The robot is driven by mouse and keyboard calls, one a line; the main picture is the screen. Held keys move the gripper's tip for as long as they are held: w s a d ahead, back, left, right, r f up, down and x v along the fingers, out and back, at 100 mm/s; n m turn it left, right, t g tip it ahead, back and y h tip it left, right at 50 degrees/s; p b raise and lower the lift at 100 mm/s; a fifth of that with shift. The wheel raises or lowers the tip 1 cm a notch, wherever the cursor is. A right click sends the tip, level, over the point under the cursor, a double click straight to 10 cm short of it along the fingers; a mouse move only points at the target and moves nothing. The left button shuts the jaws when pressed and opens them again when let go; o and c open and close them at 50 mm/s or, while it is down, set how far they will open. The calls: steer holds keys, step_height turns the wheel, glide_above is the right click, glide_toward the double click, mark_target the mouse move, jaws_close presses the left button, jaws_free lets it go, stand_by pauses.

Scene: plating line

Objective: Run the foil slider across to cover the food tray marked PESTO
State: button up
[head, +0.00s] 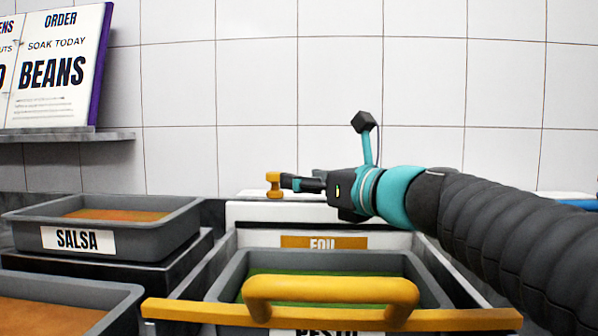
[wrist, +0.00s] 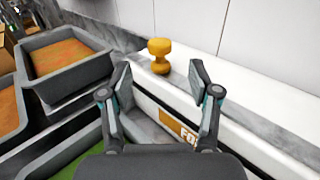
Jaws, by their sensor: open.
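The grey PESTO tray (head: 233,277) sits at bottom centre in the head view. Its green food shows uncovered, and its label is partly cut off. A yellow bar (head: 180,311) with a raised handle (head: 330,291) spans the tray's near end. Behind the tray is a white box (head: 258,214) with an orange FOIL label (head: 324,242). A yellow knob (head: 273,184) stands upright on its top, also in the wrist view (wrist: 160,56). My gripper (head: 291,184) is open, its fingers on either side of the knob's line and the knob just beyond the tips. Contact is unclear.
A grey SALSA tray (head: 22,217) stands on a dark block at left. Another tray with orange food (head: 110,296) is at lower left. A tiled wall (head: 256,85) closes off the back. A sign (head: 60,65) rests on a wall shelf (head: 70,136) at upper left.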

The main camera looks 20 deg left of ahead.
mark_target(275, 174)
steer(key=x, duration=0.9)
steer(key=shift+p, duration=0.4)
jaws_close()
